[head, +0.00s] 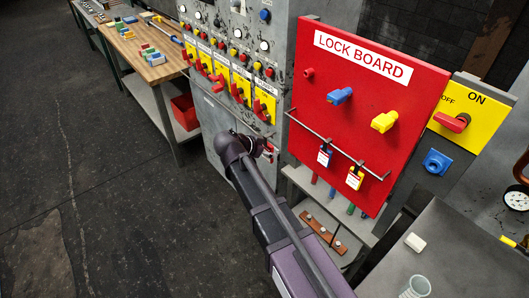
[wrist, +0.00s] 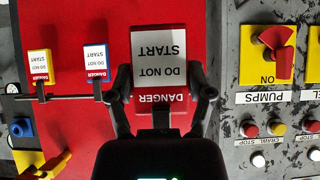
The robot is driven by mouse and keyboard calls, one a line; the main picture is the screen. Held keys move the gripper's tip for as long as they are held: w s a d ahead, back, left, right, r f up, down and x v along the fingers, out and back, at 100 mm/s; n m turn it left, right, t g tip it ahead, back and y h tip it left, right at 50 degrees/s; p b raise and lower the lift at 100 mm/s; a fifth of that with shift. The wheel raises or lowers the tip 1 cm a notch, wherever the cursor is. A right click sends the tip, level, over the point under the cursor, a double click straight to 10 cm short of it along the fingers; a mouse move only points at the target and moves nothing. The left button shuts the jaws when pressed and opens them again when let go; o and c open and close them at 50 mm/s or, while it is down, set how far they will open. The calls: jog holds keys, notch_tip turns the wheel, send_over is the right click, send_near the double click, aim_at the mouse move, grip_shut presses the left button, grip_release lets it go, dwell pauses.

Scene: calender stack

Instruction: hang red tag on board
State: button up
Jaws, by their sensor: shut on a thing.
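In the wrist view, which is upside down, my gripper (wrist: 160,85) is shut on the red tag (wrist: 160,70), lettered DANGER DO NOT START. Its fingers grip the tag's two sides. In the head view my gripper (head: 266,150) is near the lower left edge of the red lock board (head: 345,60); the tag is mostly hidden there. The thin rail (head: 310,130) runs across the board's lower part. A blue tag (head: 325,155) and a yellow tag (head: 355,178) hang from it. Both also show left of the held tag in the wrist view (wrist: 95,62) (wrist: 38,65).
Red (head: 308,73), blue (head: 340,95) and yellow (head: 384,121) pieces sit on the board above the rail. A grey control panel (head: 215,130) with switches stands left of the board. A yellow ON/OFF switch box (head: 470,105) stands right. The rail's left stretch is free of tags.

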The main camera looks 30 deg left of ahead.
jog(key=w+d, duration=0.2)
jog(key=w, duration=0.4)
jog(key=w+d+f+b, duration=0.1)
jog(key=w+d, duration=0.2)
jog(key=w, duration=0.4)
jog(key=shift+w+d, duration=0.15)
jog(key=shift+d, duration=0.15)
dwell(1.3)
jog(key=shift+f, duration=0.1)
jog(key=o, duration=1.1)
jog(key=shift+r, duration=0.2)
